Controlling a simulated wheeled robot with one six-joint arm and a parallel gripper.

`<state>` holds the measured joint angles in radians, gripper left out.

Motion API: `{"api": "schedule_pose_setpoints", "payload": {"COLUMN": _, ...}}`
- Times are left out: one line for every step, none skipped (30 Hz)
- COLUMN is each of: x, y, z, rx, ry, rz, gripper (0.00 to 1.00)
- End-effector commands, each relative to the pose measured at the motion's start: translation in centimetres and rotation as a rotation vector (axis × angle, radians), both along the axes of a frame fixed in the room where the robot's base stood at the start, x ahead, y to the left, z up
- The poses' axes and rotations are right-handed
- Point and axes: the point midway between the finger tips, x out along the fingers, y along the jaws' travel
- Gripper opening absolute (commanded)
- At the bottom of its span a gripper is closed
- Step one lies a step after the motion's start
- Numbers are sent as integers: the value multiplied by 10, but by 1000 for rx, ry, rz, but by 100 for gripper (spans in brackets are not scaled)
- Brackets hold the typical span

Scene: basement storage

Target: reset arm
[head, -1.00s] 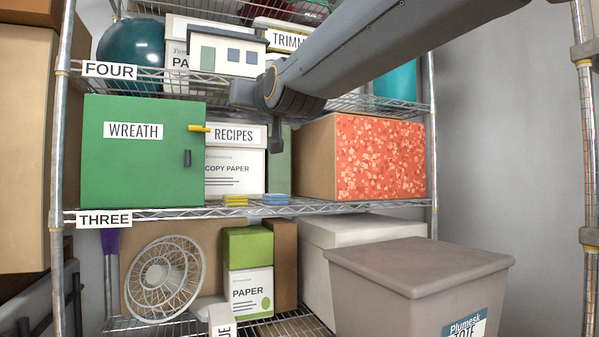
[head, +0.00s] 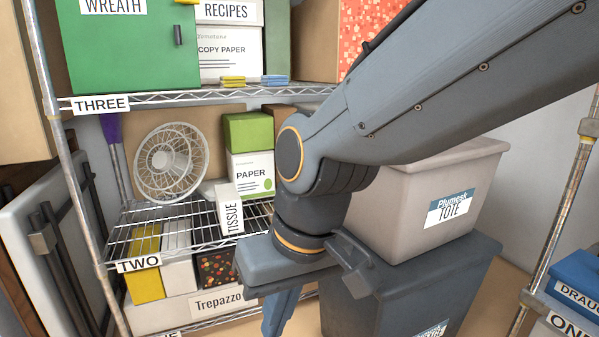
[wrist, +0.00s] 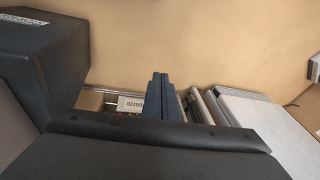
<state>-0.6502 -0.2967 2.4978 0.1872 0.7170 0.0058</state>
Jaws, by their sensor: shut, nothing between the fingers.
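My gripper (head: 279,312) shows at the bottom of the head view, its blue fingers pointing down in front of the lower shelves. It is shut and empty. In the wrist view the two fingers (wrist: 168,100) lie side by side, touching. My arm crosses the head view from the upper right and bends down at the middle. It hides part of shelf two and part of the bins behind it.
The shelving rack holds a green WREATH box (head: 135,45), a white fan (head: 170,162) and a TISSUE box (head: 229,208). A Plumesk tote (head: 430,190) sits on a dark bin (head: 400,290) close to the right of my gripper. A blue bin (head: 577,275) stands far right.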

Motion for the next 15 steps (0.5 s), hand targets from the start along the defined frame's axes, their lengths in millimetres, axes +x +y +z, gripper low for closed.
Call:
{"api": "schedule_pose_setpoints", "payload": {"x": -18, "y": -9, "z": -10, "rx": -26, "ry": 43, "rz": 8, "gripper": 0}}
{"api": "schedule_pose_setpoints", "payload": {"x": -28, "y": -14, "z": -16, "rx": -40, "ry": 68, "rz": 12, "gripper": 0}}
{"api": "schedule_pose_setpoints", "payload": {"x": -41, "y": -21, "z": -23, "rx": -60, "ry": 101, "rz": 18, "gripper": 0}}
{"api": "schedule_pose_setpoints", "payload": {"x": -51, "y": -26, "z": -27, "rx": -74, "ry": 125, "rz": 21, "gripper": 0}}
{"api": "schedule_pose_setpoints", "payload": {"x": -46, "y": -26, "z": -16, "rx": -70, "ry": 117, "rz": 8, "gripper": 0}}
{"api": "schedule_pose_setpoints", "payload": {"x": -43, "y": -28, "z": -9, "rx": -72, "ry": 113, "rz": -3, "gripper": 0}}
{"api": "schedule_pose_setpoints", "payload": {"x": -42, "y": -30, "z": -6, "rx": -73, "ry": 113, "rz": -11, "gripper": 0}}
{"api": "schedule_pose_setpoints", "payload": {"x": -41, "y": -32, "z": -2, "rx": -75, "ry": 112, "rz": -18, "gripper": 0}}
{"api": "schedule_pose_setpoints", "payload": {"x": -40, "y": -35, "z": 3, "rx": -79, "ry": 112, "rz": -29, "gripper": 0}}
{"api": "schedule_pose_setpoints", "payload": {"x": -39, "y": -38, "z": 7, "rx": -81, "ry": 113, "rz": -37, "gripper": 0}}
{"api": "schedule_pose_setpoints", "payload": {"x": -37, "y": -41, "z": 12, "rx": -83, "ry": 113, "rz": -46, "gripper": 0}}
{"api": "schedule_pose_setpoints", "payload": {"x": -36, "y": -44, "z": 17, "rx": -86, "ry": 113, "rz": -58, "gripper": 0}}
{"api": "schedule_pose_setpoints", "payload": {"x": -35, "y": -47, "z": 22, "rx": -89, "ry": 113, "rz": -67, "gripper": 0}}
{"api": "schedule_pose_setpoints", "payload": {"x": -34, "y": -50, "z": 27, "rx": -91, "ry": 114, "rz": -77, "gripper": 0}}
{"api": "schedule_pose_setpoints", "payload": {"x": -33, "y": -54, "z": 34, "rx": -95, "ry": 114, "rz": -90, "gripper": 0}}
